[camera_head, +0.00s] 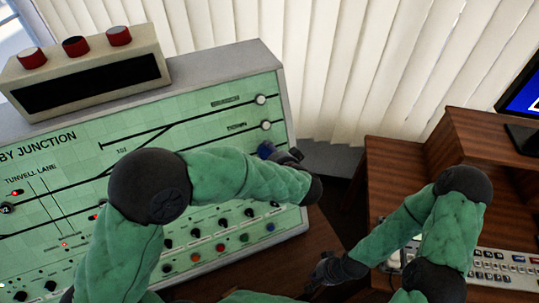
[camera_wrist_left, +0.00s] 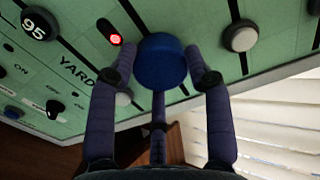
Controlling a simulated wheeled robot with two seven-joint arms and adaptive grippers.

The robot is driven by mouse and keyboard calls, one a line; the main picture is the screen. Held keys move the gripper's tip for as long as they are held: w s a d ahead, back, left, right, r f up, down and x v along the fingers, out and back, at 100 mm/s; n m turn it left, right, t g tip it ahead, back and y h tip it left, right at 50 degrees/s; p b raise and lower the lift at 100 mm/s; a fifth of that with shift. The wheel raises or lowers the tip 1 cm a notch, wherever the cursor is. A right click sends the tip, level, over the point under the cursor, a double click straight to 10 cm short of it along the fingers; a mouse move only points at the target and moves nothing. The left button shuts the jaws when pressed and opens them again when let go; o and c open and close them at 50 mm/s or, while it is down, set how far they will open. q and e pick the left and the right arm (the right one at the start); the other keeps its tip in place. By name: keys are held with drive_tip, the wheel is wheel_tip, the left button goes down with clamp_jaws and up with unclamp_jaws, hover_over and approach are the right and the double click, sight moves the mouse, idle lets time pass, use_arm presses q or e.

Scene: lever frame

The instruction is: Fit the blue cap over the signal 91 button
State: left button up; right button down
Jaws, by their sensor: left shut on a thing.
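The blue cap (camera_wrist_left: 162,62) is held between the fingertips of my left gripper (camera_wrist_left: 155,70), just in front of the green panel face in the left wrist view. In the head view the cap (camera_head: 265,149) shows as a small blue spot beside my left gripper (camera_head: 277,153), near the panel's right edge. I cannot tell whether it touches the panel. No number 91 is readable; the cap and fingers hide part of the panel. A round black button marked 95 (camera_wrist_left: 37,23) is at upper left. My right gripper (camera_head: 338,268) is low on the right, apart from the panel; its fingers are unclear.
The green panel (camera_head: 75,130) has white buttons (camera_head: 261,99), track lines and rows of knobs. A white button (camera_wrist_left: 240,37) stands right of the cap. A box with red knobs (camera_head: 85,75) sits on top. A wooden desk (camera_head: 400,180) and keyboard (camera_head: 505,265) are right.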

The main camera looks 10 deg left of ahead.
use_arm(q)
drive_tip(key=shift+b, duration=0.5)
use_arm(e)
drive_tip(key=shift+f, duration=0.5)
use_arm(q)
drive_tip(key=o, duration=1.4)
use_arm(e)
drive_tip(key=shift+r+p, duration=0.8)
use_arm(q)
drive_tip(key=v, duration=0.8)
